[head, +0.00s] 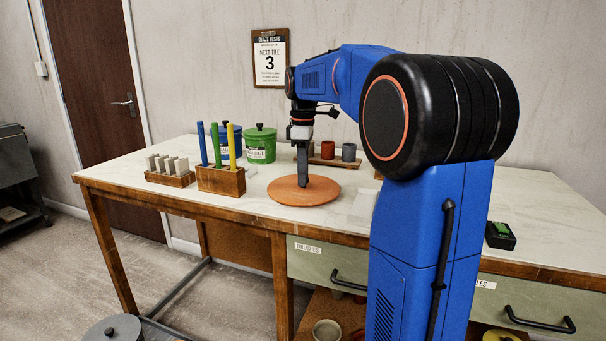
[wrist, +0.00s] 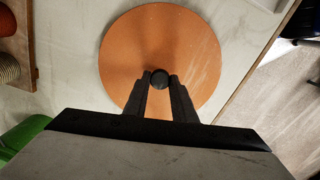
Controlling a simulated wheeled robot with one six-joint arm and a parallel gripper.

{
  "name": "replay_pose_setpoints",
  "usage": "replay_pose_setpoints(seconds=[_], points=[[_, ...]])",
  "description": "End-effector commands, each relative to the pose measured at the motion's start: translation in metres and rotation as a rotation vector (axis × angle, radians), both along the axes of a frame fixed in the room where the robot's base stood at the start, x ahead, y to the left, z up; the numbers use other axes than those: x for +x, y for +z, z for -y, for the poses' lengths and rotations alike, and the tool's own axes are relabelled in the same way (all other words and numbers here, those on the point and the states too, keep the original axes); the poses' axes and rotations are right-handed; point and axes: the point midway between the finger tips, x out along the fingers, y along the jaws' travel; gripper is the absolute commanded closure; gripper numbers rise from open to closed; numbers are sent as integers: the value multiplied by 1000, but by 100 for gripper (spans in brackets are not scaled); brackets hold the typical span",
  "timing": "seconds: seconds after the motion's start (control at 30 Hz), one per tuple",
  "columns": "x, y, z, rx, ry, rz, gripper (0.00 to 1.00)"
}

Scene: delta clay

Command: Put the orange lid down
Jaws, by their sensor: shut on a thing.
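The orange lid (head: 325,193) is a flat round disc with a small dark knob at its middle, best seen in the wrist view (wrist: 125,55). It lies level at the pale worktop (head: 260,205), near the front edge. I cannot tell whether it touches the top or hangs just above it. My gripper (head: 303,184) points straight down over its middle. In the wrist view its two fingers (wrist: 160,82) are shut on the knob (wrist: 160,78). The lid's underside is hidden.
A wooden block (head: 220,181) with blue, green and yellow sticks stands left of the lid. Farther left is a rack of pale tiles (head: 169,178). Behind are a green tub (head: 261,147) and a blue tub. A red cup (head: 327,150) and grey cup (head: 348,152) stand at the back.

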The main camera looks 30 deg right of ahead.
Motion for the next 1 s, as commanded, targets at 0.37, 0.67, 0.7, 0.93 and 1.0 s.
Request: replay_pose_setpoints(seconds=[0.37,0.67,0.7,0.93,1.0], points=[[0,-3,0,-1,0,1,72],[0,-3,0,-1,0,1,58],[0,-2,0,-1,0,1,58],[1,15,0,-1,0,3,58],[1,27,0,-1,0,3,58]])
